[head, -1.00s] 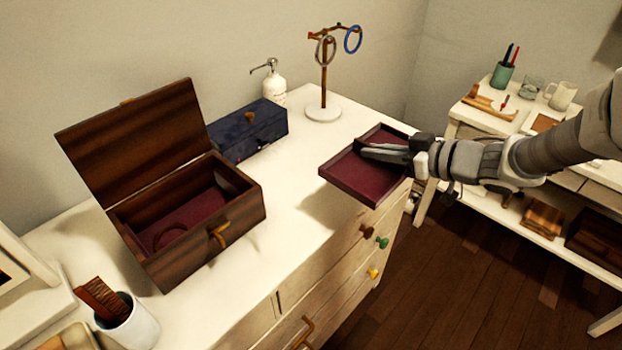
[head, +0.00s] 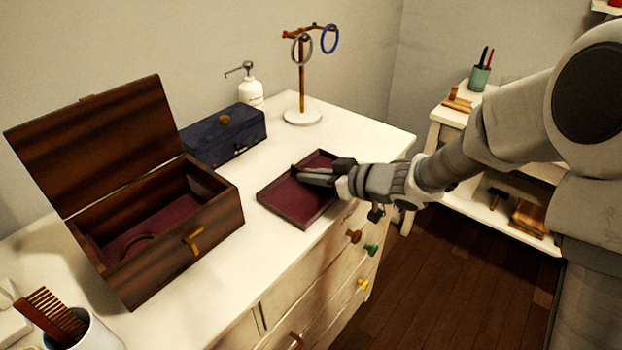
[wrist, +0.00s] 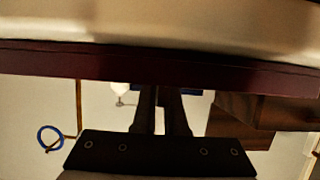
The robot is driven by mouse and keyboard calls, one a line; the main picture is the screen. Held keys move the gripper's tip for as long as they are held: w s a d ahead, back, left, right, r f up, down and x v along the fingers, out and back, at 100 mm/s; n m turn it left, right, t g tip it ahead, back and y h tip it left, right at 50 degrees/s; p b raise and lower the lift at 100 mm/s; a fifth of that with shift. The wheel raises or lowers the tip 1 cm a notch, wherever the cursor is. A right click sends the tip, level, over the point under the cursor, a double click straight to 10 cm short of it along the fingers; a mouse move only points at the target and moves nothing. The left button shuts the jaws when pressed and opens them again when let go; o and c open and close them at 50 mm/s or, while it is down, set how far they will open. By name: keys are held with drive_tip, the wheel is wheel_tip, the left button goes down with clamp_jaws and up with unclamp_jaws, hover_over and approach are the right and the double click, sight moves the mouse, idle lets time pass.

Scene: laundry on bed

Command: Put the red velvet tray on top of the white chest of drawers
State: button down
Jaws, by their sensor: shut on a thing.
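The red velvet tray (head: 284,199) is a shallow dark-red tray at the front edge of the white chest of drawers (head: 350,135), right of the wooden box. My gripper (head: 318,174) reaches in from the right and is shut on the tray's right-hand part. The tray looks level and very near the top; I cannot tell for certain whether it touches. In the wrist view the tray (wrist: 60,62) spans the picture as a dark-red band, with my fingers (wrist: 162,105) against it. My fingers and hand hide part of the tray.
An open wooden box (head: 190,225) stands left of the tray. Behind are a blue box (head: 235,138), a white pump bottle (head: 251,93) and a ring stand (head: 302,115). The chest's top right corner is clear. A white shelf table (head: 448,118) stands at the right.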

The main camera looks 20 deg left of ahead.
drive_tip(key=shift+r, duration=0.1)
drive_tip(key=shift+f, duration=0.2)
drive_tip(key=c, duration=1)
unclamp_jaws()
drive_tip(key=shift+o, duration=0.2)
drive_tip(key=shift+r, duration=0.2)
drive_tip(key=shift+d+r, duration=0.2)
drive_tip(key=shift+d, duration=0.05)
drive_tip(key=p+v, duration=0.4)
drive_tip(key=v, duration=0.7)
drive_tip(key=shift+s+d, duration=0.2)
drive_tip(key=shift+d, duration=0.05)
